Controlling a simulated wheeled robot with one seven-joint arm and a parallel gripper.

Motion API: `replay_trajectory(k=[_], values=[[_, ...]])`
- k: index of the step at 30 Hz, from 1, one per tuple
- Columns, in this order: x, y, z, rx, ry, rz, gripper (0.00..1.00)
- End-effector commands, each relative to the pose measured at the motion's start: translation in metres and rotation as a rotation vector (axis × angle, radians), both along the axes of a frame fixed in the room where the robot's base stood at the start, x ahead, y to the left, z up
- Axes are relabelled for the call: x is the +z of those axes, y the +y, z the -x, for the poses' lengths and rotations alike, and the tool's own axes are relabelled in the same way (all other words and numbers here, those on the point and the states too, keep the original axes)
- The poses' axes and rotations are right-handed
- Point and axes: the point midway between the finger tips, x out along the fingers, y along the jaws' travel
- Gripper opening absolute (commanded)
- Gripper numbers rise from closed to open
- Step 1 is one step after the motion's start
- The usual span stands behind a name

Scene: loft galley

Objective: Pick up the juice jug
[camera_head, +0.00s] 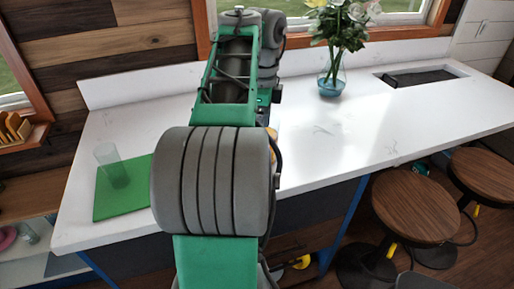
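I cannot pick out a juice jug for certain. A clear, tall, empty-looking vessel (108,163) stands on a green board (123,198) at the left of the white counter; it looks like a glass, and no handle shows. A small orange patch (272,133) shows at the right edge of my arm, mostly hidden by it; I cannot tell what it is. My green and grey arm fills the middle of the view and reaches over the counter. My gripper is not visible.
A blue glass vase (331,78) with flowers stands at the back of the counter (350,125). A dark sink (418,78) lies to its right. Wooden stools (415,205) stand along the front right. The counter between my arm and the sink is mostly clear.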

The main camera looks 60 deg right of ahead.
Motion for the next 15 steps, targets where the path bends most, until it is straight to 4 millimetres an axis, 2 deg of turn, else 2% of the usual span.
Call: replay_trajectory(k=[1, 9, 15], values=[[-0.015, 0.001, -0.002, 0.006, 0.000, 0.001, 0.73], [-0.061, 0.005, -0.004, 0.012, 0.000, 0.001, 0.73], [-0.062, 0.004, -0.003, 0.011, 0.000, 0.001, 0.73]])
